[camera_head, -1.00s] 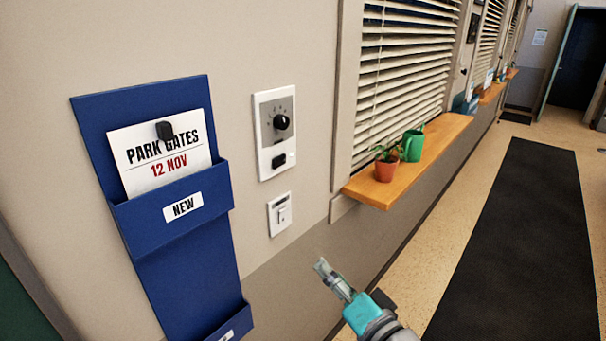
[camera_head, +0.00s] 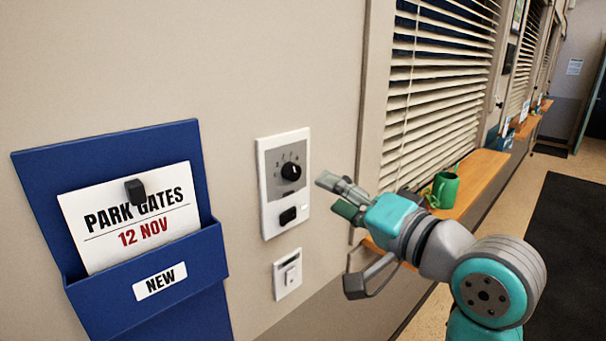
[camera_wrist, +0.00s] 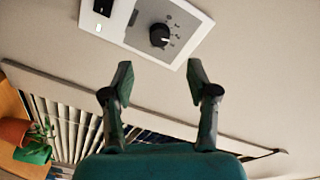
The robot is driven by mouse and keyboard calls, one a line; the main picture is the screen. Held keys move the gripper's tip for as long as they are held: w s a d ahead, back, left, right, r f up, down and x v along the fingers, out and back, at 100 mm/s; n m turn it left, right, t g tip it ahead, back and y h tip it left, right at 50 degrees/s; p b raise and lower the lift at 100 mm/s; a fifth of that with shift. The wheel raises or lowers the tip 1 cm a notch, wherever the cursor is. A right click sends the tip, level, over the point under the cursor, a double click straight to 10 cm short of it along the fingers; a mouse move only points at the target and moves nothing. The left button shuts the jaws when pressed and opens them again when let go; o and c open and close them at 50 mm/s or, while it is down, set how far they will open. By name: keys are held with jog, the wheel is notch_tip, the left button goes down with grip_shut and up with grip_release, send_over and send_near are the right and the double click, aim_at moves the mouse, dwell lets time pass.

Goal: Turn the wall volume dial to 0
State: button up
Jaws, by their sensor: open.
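The volume dial (camera_head: 291,172) is a round black knob on a grey scale in a white wall panel (camera_head: 271,216). In the wrist view the dial (camera_wrist: 159,35) lies ahead of the fingers, a little above and between them, with small marks around it. The pointer's exact setting is too small to read. My gripper (camera_head: 337,196) is open and empty, to the right of the panel and apart from it. In the wrist view its two fingers (camera_wrist: 158,84) are spread, with bare wall between them.
A light switch (camera_head: 287,274) sits below the panel. A blue wall pocket (camera_head: 110,140) with a card (camera_head: 130,225) hangs to the left. To the right are window blinds (camera_head: 440,90) and a wooden sill (camera_head: 484,175) with a green mug (camera_head: 445,189). The wall around the panel is clear.

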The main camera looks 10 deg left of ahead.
aim_at(295, 175)
jog(key=x, duration=0.9)
jog(key=shift+w+a, duration=0.3)
grip_shut()
